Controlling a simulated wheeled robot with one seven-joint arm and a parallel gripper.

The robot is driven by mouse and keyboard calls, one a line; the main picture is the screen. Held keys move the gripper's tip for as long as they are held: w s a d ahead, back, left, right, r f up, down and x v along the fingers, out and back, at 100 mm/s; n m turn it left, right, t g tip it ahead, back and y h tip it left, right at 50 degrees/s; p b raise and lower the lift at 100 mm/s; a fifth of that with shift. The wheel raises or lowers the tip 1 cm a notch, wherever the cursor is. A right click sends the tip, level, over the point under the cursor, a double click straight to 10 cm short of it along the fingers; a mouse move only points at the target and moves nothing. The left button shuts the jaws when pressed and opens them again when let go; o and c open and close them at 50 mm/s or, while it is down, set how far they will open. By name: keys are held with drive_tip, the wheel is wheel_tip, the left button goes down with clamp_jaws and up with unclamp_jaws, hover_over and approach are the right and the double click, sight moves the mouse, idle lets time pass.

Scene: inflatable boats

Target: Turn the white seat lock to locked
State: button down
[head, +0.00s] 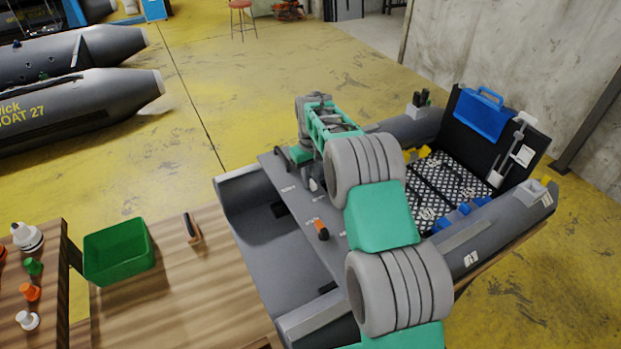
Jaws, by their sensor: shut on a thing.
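The white seat lock (313,185) shows as a small pale piece on the grey seat board of the near boat, partly covered by my arm. My gripper (298,157) is low over the board at the lock, shut on it. The fingertips are mostly hidden, and I cannot make out which way the lock is turned. A second lock with an orange and black handle (321,231) sits nearer on the same board, apart from my gripper. Small white labels (288,188) are beside the locks.
A wooden table (160,310) at the lower left bears a green bin (120,252) and a wood-handled tool (192,228). Several coloured valve caps stand further left.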

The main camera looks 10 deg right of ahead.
sight(311, 180)
drive_tip(key=c, duration=1.4)
unclamp_jaws()
drive_tip(key=shift+o, duration=0.2)
drive_tip(key=shift+r, duration=0.1)
wheel_tip(311, 180, up, 8)
drive_tip(key=shift+f+b, duration=0.25)
drive_tip(key=shift+b, duration=0.2)
drive_tip(key=shift+r, duration=0.1)
